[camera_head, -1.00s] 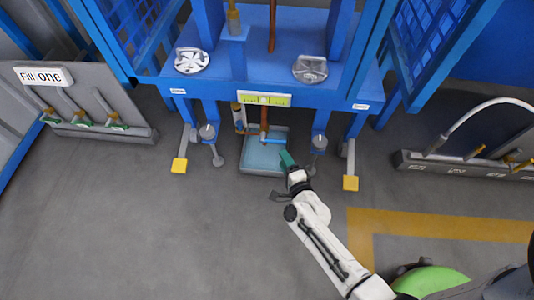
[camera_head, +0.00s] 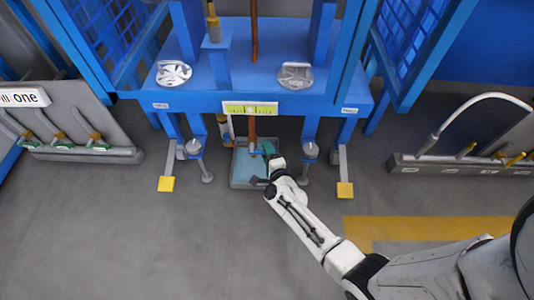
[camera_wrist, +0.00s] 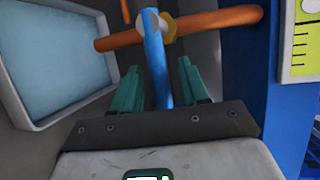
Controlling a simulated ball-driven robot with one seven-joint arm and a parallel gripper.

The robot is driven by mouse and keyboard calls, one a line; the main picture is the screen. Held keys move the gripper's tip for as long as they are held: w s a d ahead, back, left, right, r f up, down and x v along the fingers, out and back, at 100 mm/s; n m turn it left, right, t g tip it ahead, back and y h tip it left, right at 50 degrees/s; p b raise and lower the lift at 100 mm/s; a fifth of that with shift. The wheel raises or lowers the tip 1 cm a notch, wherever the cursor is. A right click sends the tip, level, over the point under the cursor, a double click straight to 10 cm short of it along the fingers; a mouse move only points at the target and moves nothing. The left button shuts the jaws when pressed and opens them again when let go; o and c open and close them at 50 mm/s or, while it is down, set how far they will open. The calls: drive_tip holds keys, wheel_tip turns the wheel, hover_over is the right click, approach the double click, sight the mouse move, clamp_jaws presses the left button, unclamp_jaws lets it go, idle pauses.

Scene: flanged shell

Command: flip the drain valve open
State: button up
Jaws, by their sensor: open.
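The drain valve sits on a copper pipe (camera_wrist: 215,24), with a white and yellow body (camera_wrist: 153,22) and a blue lever (camera_wrist: 156,62). In the wrist view the lever points down toward the palm of my gripper (camera_wrist: 158,88). The green fingers are open, one on each side of the lever, with visible gaps to both. In the head view my gripper (camera_head: 268,149) is at the copper drain pipe (camera_head: 252,130), above the right part of a tray (camera_head: 241,183). There my gripper and arm hide most of the lever.
The tray shows its pale blue inside in the wrist view (camera_wrist: 60,60). A blue frame post (camera_wrist: 272,100) with a yellow-green scale (camera_wrist: 299,40) stands close on the right. Pedals with yellow ends (camera_head: 166,184) (camera_head: 345,189) flank the tray. The floor in front is clear.

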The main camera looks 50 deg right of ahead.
drive_tip(key=shift+w, duration=0.1)
drive_tip(key=shift+c, duration=0.2)
clamp_jaws()
idle(0.5)
